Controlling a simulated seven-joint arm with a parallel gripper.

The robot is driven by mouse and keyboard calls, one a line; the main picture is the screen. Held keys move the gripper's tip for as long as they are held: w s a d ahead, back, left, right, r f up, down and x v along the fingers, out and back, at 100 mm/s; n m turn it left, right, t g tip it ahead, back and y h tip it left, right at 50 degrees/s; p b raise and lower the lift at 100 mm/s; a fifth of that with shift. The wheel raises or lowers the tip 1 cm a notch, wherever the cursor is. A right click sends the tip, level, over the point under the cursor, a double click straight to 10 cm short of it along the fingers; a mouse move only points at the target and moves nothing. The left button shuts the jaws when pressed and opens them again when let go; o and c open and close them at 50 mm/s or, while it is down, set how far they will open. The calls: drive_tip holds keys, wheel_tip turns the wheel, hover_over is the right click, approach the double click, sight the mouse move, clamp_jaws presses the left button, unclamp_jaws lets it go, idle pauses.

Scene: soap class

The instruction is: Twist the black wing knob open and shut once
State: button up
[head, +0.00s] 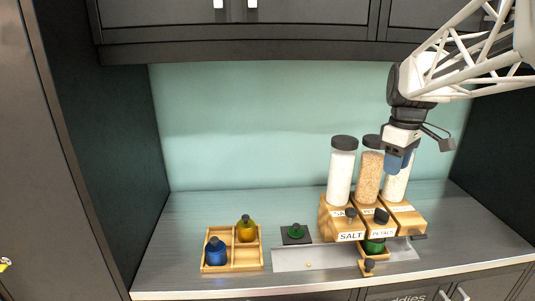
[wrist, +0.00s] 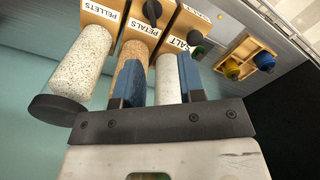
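Three wooden dispensers stand on the counter, each with a clear, dark-lidded cylinder: salt (head: 341,178), petals (head: 369,182) and pellets (head: 397,183). Black knobs show on the fronts of the salt dispenser (head: 351,215) and the petals dispenser (head: 381,216); another dark knob or handle (head: 418,237) sticks out at the right. In the wrist view, the black petals knob (wrist: 152,12) shows beyond the fingers. My gripper (head: 398,160) is above the dispensers, in front of the pellets cylinder. Its blue fingers (wrist: 159,80) are apart, with nothing held between them.
A green jar (head: 374,246) stands under the petals dispenser. A wooden tray (head: 233,267) with a blue bottle (head: 216,251) and a yellow bottle (head: 246,229) is at the left. A green-and-black item (head: 295,231) sits on a dark pad. Cabinets overhang the counter.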

drive_tip(key=shift+s+a+r, duration=0.15)
drive_tip(key=shift+s+r, duration=0.3)
drive_tip(key=shift+r, duration=0.3)
drive_tip(key=s+a+f+m+t, duration=0.1)
drive_tip(key=s+a+f+m, duration=0.1)
drive_tip(key=s+a+f, duration=0.2)
drive_tip(key=s+a+f+m, duration=0.3)
drive_tip(key=s+a, duration=0.3)
drive_tip(key=s, duration=0.4)
drive_tip(key=s+a+f+m+t, duration=0.1)
drive_tip(key=s+a+f+m, duration=0.1)
drive_tip(key=s+a+f, duration=0.2)
drive_tip(key=s+a, duration=0.2)
drive_tip(key=s, duration=0.1)
drive_tip(key=shift+f+t, duration=0.3)
drive_tip(key=shift+f, duration=0.1)
idle(4.8)
